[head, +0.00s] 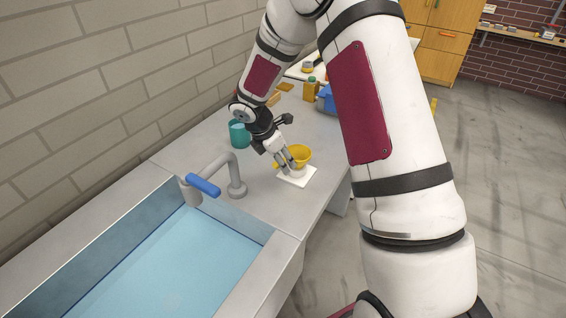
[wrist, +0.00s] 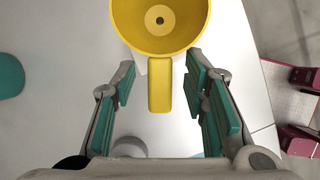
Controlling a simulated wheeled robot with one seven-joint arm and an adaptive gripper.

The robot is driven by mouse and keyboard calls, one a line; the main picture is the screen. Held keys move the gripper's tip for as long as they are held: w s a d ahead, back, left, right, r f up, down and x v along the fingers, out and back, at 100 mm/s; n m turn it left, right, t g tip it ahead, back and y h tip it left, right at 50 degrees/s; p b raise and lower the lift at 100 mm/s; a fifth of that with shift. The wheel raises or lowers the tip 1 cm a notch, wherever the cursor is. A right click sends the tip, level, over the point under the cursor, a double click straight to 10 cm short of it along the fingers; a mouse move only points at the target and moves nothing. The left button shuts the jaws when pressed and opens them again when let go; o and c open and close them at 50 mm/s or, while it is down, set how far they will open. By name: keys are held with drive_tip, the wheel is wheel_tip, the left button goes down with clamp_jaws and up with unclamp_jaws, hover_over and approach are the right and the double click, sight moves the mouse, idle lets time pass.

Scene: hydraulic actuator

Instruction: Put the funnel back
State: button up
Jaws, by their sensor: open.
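A yellow funnel (head: 299,154) sits upright over a white square pad (head: 297,178) on the grey counter. In the wrist view I look down into the funnel's bowl (wrist: 160,18), with its hole in the middle. Its yellow handle (wrist: 160,86) points toward my gripper. My gripper (wrist: 160,84) is open, with one teal-padded finger on each side of the handle and a gap on both sides. In the head view my gripper (head: 286,162) is at the funnel's left side. What supports the funnel from below is mostly hidden.
A teal cup (head: 239,134) stands on the counter to the left. A sink (head: 170,265) with a grey, blue-handled faucet (head: 203,186) is in front. Yellow bottles and a blue item (head: 326,99) stand farther back. The counter's right edge is close to the pad.

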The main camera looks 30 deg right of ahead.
drive_tip(key=w+v, duration=0.1)
drive_tip(key=v, duration=0.9)
drive_tip(key=s+r+m+t, duration=0.2)
drive_tip(key=s+r+m, duration=0.7)
drive_tip(key=s+r, duration=0.5)
drive_tip(key=s+a+r+m+t+y, duration=0.1)
drive_tip(key=s+a+r+m+y, duration=0.1)
drive_tip(key=s+m, duration=0.3)
drive_tip(key=s+a+r+m+t+y, duration=0.1)
drive_tip(key=s+a+r+m+y, duration=0.1)
drive_tip(key=s+m, duration=0.4)
drive_tip(key=shift+s+a+r+t+y, duration=0.35)
drive_tip(key=shift+s+a+r, duration=0.3)
drive_tip(key=shift+s, duration=1.95)
drive_tip(key=shift+d+r, duration=0.1)
